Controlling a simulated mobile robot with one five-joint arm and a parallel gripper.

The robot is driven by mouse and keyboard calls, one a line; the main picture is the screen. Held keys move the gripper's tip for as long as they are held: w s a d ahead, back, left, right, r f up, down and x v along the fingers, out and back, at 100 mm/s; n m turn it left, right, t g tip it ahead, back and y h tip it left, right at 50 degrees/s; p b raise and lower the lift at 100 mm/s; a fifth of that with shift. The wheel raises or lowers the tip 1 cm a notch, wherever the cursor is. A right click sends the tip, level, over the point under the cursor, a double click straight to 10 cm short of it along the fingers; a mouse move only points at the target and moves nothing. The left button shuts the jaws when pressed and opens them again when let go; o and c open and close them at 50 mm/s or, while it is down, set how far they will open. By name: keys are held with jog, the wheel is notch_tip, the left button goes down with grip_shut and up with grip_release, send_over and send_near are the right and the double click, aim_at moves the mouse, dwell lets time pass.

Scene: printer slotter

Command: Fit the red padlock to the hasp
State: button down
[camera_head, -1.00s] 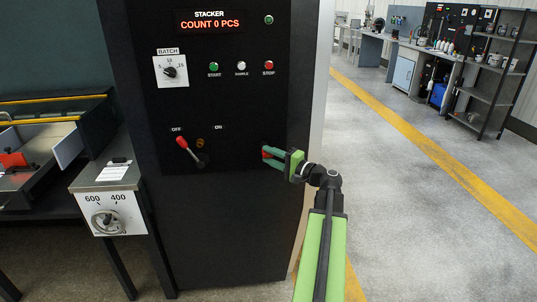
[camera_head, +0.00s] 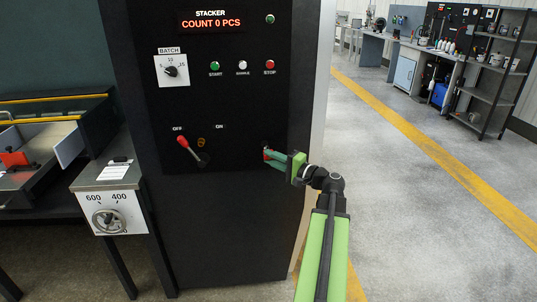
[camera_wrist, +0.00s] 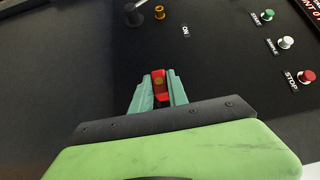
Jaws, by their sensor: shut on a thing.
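My gripper (camera_head: 279,158) is at the right side of the black stacker panel, its green fingers shut on the red padlock. In the wrist view the red padlock (camera_wrist: 159,84) sits between the fingertips of my gripper (camera_wrist: 158,92), close to the panel face. In the head view only a small red part of the padlock (camera_head: 266,154) shows beside the fingers. A brass-coloured fitting, perhaps the hasp (camera_head: 202,142), is by the red-handled lever; it also shows in the wrist view (camera_wrist: 159,12), apart from the padlock. The shackle is not clear.
The red-handled lever (camera_head: 184,143) points toward OFF, left of my gripper. The green START (camera_head: 215,66), white SAMPLE (camera_head: 242,65) and red STOP (camera_head: 270,64) buttons are above. A grey box with a dial (camera_head: 108,220) stands at left. Open floor lies to the right.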

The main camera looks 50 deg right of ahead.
jog(key=shift+s+a+f, duration=0.1)
jog(key=shift+s+a, duration=0.95)
jog(key=shift+s, duration=0.25)
jog(key=c, duration=1.9)
grip_release()
grip_shut()
jog(key=shift+w, duration=0.1)
